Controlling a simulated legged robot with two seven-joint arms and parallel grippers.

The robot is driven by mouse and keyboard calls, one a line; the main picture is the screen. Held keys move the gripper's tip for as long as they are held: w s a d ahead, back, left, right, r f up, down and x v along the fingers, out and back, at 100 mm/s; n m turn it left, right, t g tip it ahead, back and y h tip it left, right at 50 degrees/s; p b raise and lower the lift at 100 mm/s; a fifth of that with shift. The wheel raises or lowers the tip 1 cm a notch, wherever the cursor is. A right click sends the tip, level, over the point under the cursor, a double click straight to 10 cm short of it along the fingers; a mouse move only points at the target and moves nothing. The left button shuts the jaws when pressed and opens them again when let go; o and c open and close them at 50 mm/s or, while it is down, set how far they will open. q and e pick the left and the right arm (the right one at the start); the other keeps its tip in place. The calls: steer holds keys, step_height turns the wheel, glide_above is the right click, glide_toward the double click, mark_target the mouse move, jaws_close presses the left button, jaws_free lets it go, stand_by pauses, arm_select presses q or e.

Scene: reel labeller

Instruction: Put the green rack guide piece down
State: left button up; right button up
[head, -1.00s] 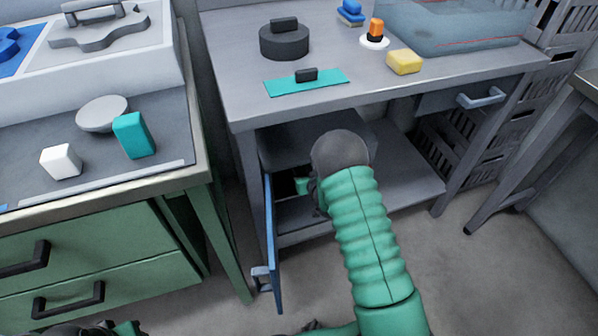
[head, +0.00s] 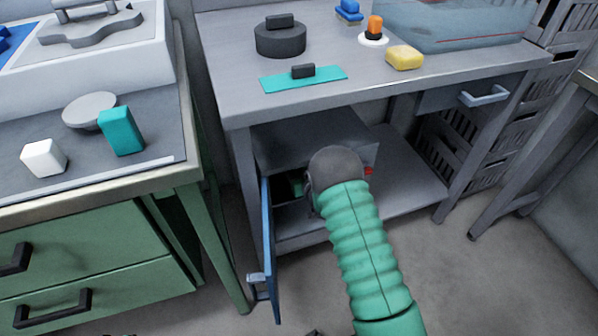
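My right arm, in a green ribbed sleeve, reaches into the open cabinet (head: 265,143) under the workbench. Its rounded dark wrist hides most of the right gripper, so I cannot see its fingers or what is between them. A small green piece (head: 297,187) shows in the dark cabinet opening, just left of the wrist. It may be the rack guide piece; I cannot tell whether it is held or resting. My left gripper is out of view.
The blue cabinet door (head: 267,250) stands open left of my arm. A small red part (head: 368,171) shows right of the wrist. The workbench (head: 225,90) above carries a teal plate (head: 330,80), a dark round block (head: 280,42) and a yellow block (head: 404,57). The lower shelf (head: 415,190) looks clear.

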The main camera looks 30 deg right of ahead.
steer(key=shift+s+r, duration=0.15)
steer(key=shift+r, duration=0.05)
steer(key=p+v, duration=0.5)
steer(key=v, duration=0.6)
steer(key=shift+s+a, duration=0.15)
steer(key=shift+s, duration=0.2)
